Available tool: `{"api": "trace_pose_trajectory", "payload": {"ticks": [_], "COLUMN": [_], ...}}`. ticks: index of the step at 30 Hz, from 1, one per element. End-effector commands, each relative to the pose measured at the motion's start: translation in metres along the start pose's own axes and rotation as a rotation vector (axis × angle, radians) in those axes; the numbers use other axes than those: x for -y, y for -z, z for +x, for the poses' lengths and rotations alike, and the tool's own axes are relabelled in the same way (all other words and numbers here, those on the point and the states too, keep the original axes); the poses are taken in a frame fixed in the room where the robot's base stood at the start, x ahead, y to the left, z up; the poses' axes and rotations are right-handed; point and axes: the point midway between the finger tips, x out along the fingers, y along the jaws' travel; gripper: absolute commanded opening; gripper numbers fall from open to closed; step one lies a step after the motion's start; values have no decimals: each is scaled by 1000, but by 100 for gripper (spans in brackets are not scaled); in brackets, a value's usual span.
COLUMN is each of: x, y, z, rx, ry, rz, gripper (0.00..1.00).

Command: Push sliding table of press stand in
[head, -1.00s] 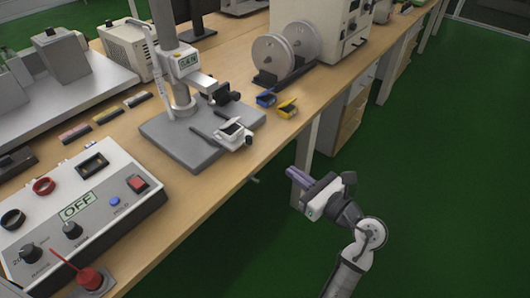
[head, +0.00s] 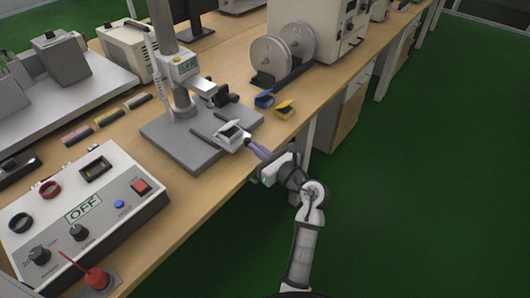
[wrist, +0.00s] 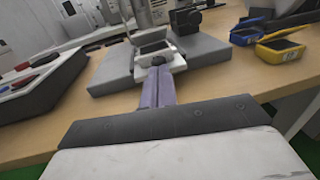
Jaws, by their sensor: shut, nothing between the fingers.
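A blue bin (head: 264,100) and a yellow bin (head: 285,110) stand right of the base, near two reels (head: 284,52). A control box marked OFF (head: 84,205) is at the lower left. The bench's front edge runs below my gripper.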

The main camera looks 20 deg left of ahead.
Motion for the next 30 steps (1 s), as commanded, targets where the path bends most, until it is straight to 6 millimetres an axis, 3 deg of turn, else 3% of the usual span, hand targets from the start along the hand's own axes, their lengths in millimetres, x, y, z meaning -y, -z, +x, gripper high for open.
{"api": "trace_pose_trajectory", "payload": {"ticks": [11, 22, 30], "x": [0, -12, -15], "y": [0, -3, -2], "z": [4, 78, 94], "rx": [0, 1, 2], "ry": [-1, -4, -1], "rz": [0, 2, -1], "gripper": [0, 0, 0]}}
